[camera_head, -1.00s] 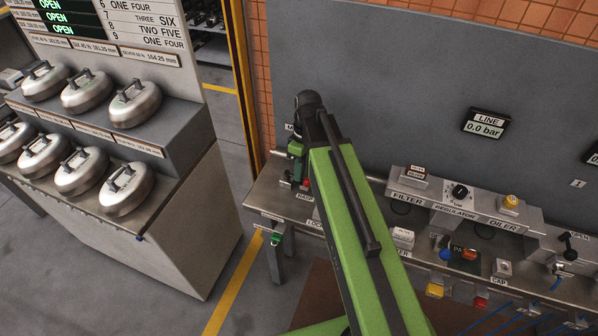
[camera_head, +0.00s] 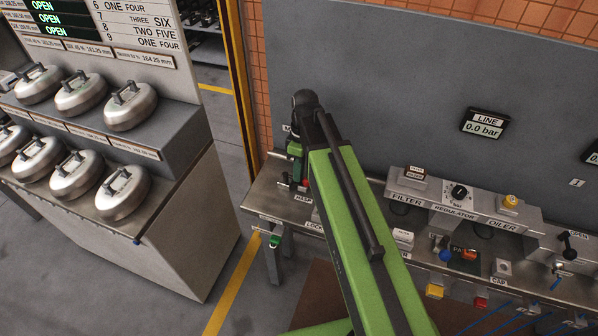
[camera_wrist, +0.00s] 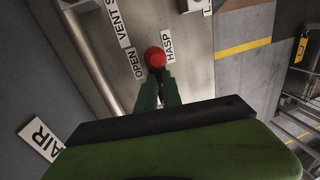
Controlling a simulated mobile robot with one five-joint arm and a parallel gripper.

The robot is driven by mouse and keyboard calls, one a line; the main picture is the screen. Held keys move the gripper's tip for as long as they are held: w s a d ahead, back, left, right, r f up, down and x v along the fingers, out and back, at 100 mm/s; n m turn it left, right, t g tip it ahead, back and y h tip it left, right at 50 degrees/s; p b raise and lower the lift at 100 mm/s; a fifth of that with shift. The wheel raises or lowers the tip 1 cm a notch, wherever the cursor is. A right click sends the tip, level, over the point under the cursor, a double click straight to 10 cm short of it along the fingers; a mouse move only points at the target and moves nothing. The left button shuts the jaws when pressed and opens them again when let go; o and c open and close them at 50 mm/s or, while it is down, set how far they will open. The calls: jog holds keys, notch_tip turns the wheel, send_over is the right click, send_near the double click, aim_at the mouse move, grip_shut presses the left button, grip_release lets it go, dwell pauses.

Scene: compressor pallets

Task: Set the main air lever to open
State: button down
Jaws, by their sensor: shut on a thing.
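The lever's round red knob (camera_wrist: 155,57) shows in the wrist view between the OPEN label (camera_wrist: 138,63) and the HASP label (camera_wrist: 168,45). My gripper (camera_wrist: 157,77) has its green fingers closed just below the knob, shut on the lever. The lever's shaft is hidden by the fingers. An AIR label (camera_wrist: 38,140) shows at the lower left of the wrist view. In the head view my arm reaches the left end of the bench (camera_head: 262,200), and the lever is mostly hidden there.
Filter, regulator and oiler units (camera_head: 460,205) stand along the bench to the right. The LINE display (camera_head: 485,123) reads 0.0 bar. A stand with several metal weights (camera_head: 130,105) is at the left, with open floor between it and the bench.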

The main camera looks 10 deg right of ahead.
jog(key=c, duration=1.6)
grip_release()
jog(key=shift+d, duration=0.15)
jog(key=shift+o, duration=0.5)
notch_tip(320, 180, up, 17)
jog(key=w+d+p, duration=0.1)
jog(key=w+p, duration=0.1)
jog(key=p, duration=1.5)
jog(key=shift+w+d, duration=0.3)
jog(key=shift+w, duration=0.1)
